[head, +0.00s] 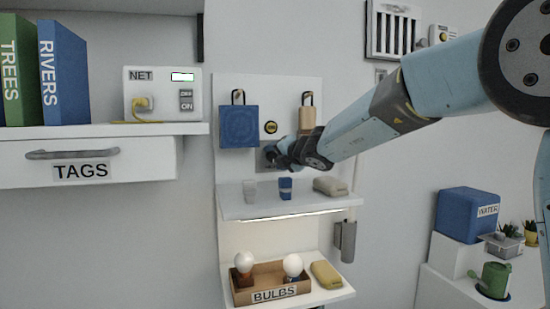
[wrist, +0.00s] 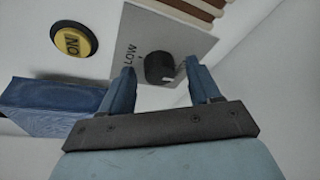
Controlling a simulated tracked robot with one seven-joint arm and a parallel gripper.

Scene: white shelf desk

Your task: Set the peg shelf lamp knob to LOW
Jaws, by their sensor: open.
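The black lamp knob (wrist: 157,68) sits on a grey plate (wrist: 190,40) in the wrist view. The word LOW (wrist: 130,55) is printed on the plate to the left of the knob. A pale mark shows on the knob's lower right side, away from LOW. My gripper (wrist: 160,70) is open, with one finger on each side of the knob. Whether either finger touches it I cannot tell. In the head view my gripper (head: 275,156) is at the peg shelf (head: 228,165) and covers the knob.
A round yellow ON button (wrist: 73,43) is left of the plate. A blue hanging bag (head: 238,127) is close to my gripper's left. A tan item (head: 307,117) hangs above my wrist. Small items, including a blue cup (head: 285,188), stand on the ledge below.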

